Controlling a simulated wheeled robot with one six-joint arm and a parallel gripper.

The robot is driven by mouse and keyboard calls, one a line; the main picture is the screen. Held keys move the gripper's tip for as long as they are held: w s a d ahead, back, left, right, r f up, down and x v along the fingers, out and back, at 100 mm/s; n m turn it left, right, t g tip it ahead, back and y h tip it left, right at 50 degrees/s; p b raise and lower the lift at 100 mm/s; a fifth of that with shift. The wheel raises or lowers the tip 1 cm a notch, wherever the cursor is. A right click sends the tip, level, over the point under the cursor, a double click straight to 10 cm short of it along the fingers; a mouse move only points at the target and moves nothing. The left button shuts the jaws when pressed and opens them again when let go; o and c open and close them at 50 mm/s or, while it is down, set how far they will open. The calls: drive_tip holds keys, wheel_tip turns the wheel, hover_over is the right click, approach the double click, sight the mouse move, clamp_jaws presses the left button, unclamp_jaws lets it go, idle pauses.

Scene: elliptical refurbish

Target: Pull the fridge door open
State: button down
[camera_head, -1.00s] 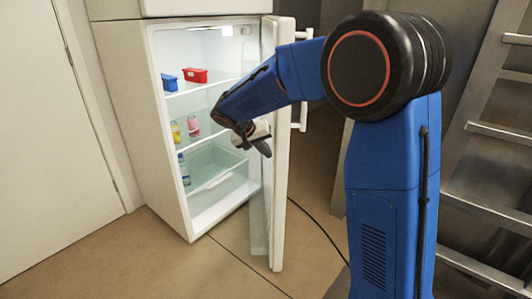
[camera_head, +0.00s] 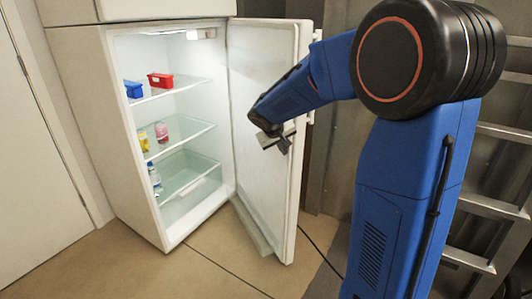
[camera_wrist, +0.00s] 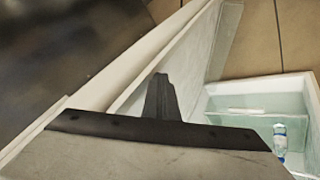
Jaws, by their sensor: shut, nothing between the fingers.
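The white fridge (camera_head: 120,130) stands at the left of the head view, its lit inside showing. Its door (camera_head: 258,120) stands wide open, hinged on the right, with its inner face toward the camera. My gripper (camera_head: 284,146) is in front of the door's inner face, shut and empty; whether it touches the door is unclear. In the wrist view my gripper (camera_wrist: 161,98) points along the door's inner side (camera_wrist: 190,60). The door's handle is mostly hidden behind my arm and the door edge.
Inside the fridge are a blue bin (camera_head: 134,89), a red bin (camera_head: 161,80), a yellow item (camera_head: 144,141), a pink jar (camera_head: 161,132) and a bottle (camera_head: 154,175). A metal ladder (camera_head: 490,205) stands at right. The floor (camera_head: 215,265) in front is clear; a cable lies near the door.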

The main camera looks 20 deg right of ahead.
drive_tip(key=w+d, duration=0.3)
drive_tip(key=d, duration=1.1)
drive_tip(key=w+d, duration=0.3)
drive_tip(key=d, duration=1)
drive_tip(key=shift+d, duration=0.4)
drive_tip(key=shift+w, duration=0.1)
